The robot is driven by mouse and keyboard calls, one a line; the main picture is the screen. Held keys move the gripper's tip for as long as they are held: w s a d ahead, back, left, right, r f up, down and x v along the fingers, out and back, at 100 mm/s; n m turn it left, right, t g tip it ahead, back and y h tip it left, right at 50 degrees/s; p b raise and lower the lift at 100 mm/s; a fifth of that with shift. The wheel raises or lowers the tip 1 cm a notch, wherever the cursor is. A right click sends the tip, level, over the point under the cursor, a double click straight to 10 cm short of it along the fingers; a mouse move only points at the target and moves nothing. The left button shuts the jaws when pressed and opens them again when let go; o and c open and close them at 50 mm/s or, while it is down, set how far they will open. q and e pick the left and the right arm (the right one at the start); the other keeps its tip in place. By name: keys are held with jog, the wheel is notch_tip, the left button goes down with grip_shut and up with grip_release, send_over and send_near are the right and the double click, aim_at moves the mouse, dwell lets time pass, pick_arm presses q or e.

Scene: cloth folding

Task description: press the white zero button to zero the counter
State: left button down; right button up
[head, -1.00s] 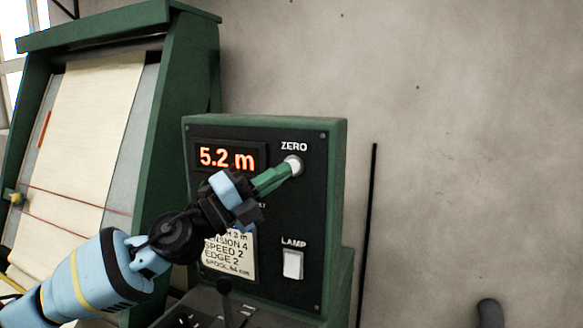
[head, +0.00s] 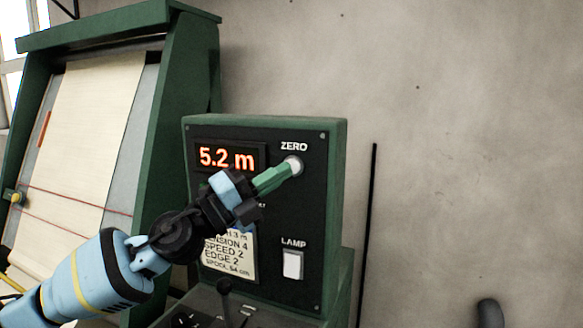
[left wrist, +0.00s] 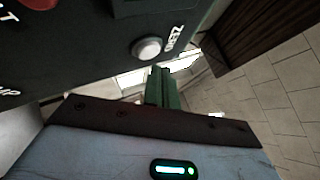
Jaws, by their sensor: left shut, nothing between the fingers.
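The white zero button (head: 294,166) is round and sits under the word ZERO on the dark panel; it also shows in the left wrist view (left wrist: 147,48). The counter display (head: 227,157) reads 5.2 m in orange digits. My left gripper (head: 289,170) is shut and empty, its green fingers pointing at the button. In the head view the fingertips overlap the button's lower left edge. In the left wrist view the fingers (left wrist: 162,88) stand just beside and below the button, and I cannot tell whether they touch it. My right gripper is not in view.
A white lamp switch (head: 292,264) sits lower on the same panel. A note (head: 238,262) is partly hidden behind my left arm. A black lever (head: 224,288) stands below the panel. A green frame with pale cloth (head: 95,120) is at the left.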

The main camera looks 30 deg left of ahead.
pick_arm(q)
jog(key=shift+w, duration=0.15)
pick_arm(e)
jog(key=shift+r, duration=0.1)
pick_arm(q)
jog(key=shift+w, duration=0.3)
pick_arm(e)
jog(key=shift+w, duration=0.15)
pick_arm(q)
jog(key=shift+w, duration=0.15)
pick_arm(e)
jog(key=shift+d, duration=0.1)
pick_arm(q)
jog(key=shift+w+a, duration=0.1)
jog(key=shift+w, duration=0.2)
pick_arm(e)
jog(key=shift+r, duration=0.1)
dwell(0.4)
pick_arm(q)
jog(key=shift+s, duration=0.2)
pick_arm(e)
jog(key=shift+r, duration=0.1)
pick_arm(q)
jog(key=shift+s+p, duration=0.3)
jog(key=shift+s, duration=0.4)
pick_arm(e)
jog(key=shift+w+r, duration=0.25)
